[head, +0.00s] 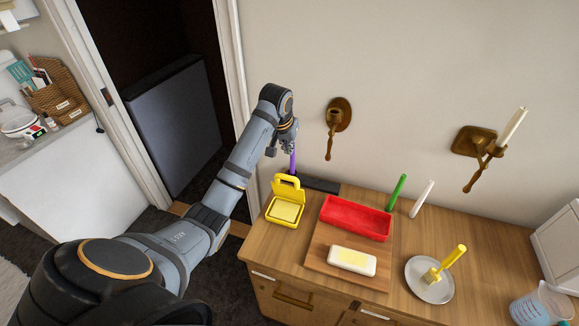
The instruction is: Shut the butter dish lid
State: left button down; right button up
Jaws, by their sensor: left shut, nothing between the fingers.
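The butter dish (284,211) is a small yellow box near the left end of the wooden counter, with a pale block inside. Its yellow lid (289,187), with a loop handle, stands up open at the back edge of the dish. My left gripper (286,149) is shut and empty, above and behind the raised lid, and looks apart from it. Its fingertips are small and partly hard to make out. My right gripper is not in view.
A purple stick (293,162) stands just behind the lid, close to my left gripper. A red tray (355,218) and a cutting board (320,256) with a butter block (351,261) lie to the right. A plate (429,289) is farther right. Wall sconces hang above.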

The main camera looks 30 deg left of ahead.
pick_arm(q)
notch_tip(320, 180, down, 3)
jog(key=p, duration=0.5)
send_over(288, 187)
jog(key=w+a, duration=0.1)
notch_tip(288, 187, down, 6)
jog(key=shift+r, duration=0.25)
jog(key=shift+w+f, duration=0.15)
jog(key=shift+w, duration=0.1)
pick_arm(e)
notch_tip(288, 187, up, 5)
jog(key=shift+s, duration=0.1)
